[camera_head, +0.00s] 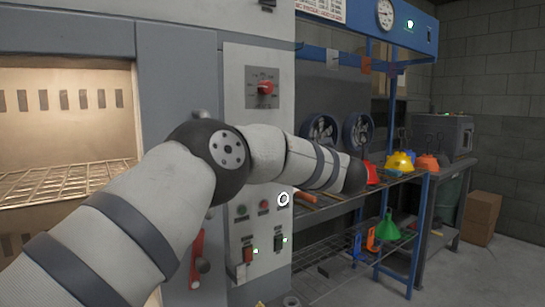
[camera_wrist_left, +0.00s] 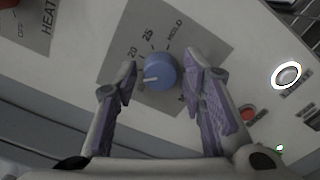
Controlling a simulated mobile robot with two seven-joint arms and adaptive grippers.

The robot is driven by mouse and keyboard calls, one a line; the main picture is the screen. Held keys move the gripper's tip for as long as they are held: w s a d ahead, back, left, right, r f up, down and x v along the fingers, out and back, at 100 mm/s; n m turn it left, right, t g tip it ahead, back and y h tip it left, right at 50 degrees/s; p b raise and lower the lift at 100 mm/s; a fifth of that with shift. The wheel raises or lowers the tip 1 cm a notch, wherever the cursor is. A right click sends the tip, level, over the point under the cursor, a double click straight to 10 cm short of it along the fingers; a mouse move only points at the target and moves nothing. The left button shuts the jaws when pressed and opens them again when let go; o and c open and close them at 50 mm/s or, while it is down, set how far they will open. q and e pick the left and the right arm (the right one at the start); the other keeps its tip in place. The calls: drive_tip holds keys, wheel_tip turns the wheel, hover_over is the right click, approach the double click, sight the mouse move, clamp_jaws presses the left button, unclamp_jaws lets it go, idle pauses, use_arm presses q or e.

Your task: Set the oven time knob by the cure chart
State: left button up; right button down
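The blue time knob (camera_wrist_left: 160,70) sits on a grey dial plate with 20, 25 and HOLD legible in the left wrist view. Its white pointer line points to the left and slightly down, below the 20; the mark there is hidden or unclear. My left gripper (camera_wrist_left: 160,75) is open, with one finger on each side of the knob and gaps visible. In the head view my left arm hides the time knob, and the gripper itself is not clearly visible. A white sheet with red print (camera_head: 320,8), possibly the cure chart, is cut off at the top and unreadable. My right gripper is not in view.
A red knob (camera_head: 265,88) is higher on the oven panel (camera_head: 232,75). Below are buttons and red switches (camera_head: 248,254). The oven chamber (camera_head: 65,120) with a wire rack is at left, a red handle (camera_head: 197,260) beside it.

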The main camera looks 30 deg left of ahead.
use_arm(q)
drive_tip(key=v, duration=1.2)
